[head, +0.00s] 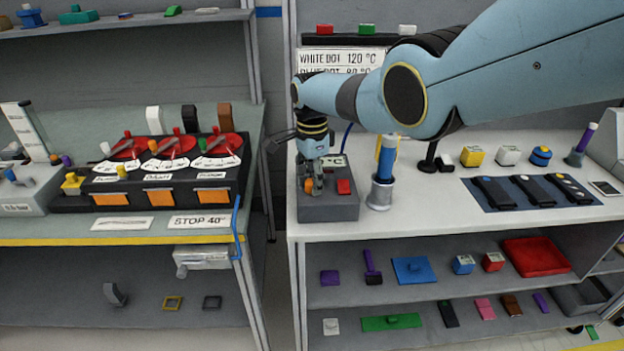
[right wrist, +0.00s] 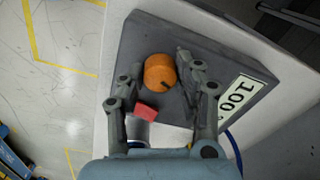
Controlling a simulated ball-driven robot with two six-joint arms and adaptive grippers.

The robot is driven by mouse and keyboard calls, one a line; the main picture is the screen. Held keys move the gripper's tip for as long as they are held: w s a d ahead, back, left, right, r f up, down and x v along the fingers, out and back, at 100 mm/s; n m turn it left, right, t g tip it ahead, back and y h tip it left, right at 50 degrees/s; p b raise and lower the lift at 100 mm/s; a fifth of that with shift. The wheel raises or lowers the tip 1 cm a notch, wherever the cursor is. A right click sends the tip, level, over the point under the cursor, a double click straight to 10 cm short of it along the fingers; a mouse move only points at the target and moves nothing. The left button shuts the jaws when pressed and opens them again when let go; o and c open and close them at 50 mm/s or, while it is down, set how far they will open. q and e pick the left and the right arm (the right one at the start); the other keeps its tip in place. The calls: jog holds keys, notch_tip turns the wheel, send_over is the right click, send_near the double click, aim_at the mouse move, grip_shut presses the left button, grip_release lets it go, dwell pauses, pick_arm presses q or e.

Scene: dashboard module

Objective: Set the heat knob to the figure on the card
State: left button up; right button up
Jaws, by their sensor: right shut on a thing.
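The heat knob (right wrist: 159,71) is a round orange knob with a dark mark on its rim, on top of a grey box (head: 330,208). The box also shows in the right wrist view (right wrist: 205,45). My right gripper (head: 314,187) reaches down to the box, and in the right wrist view its two fingers (right wrist: 160,74) are shut on the knob from both sides. A white plate (right wrist: 234,104) reading "100", partly cut by a finger, lies on the box. My left gripper is not in view.
A red button (head: 344,187) sits on the box beside the knob. A metal cup with a blue-handled tool (head: 382,185) stands just right of it. A wall sign (head: 340,58) reads "WHITE DOT 120 °C", its lower line partly hidden. A "STOP 40°" card (head: 199,222) lies on the left bench.

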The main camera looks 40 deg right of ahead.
dwell(0.4)
jog(key=o, duration=1.2)
jog(key=shift+c, duration=0.2)
notch_tip(320, 180, up, 12)
jog(key=shift+f, duration=0.1)
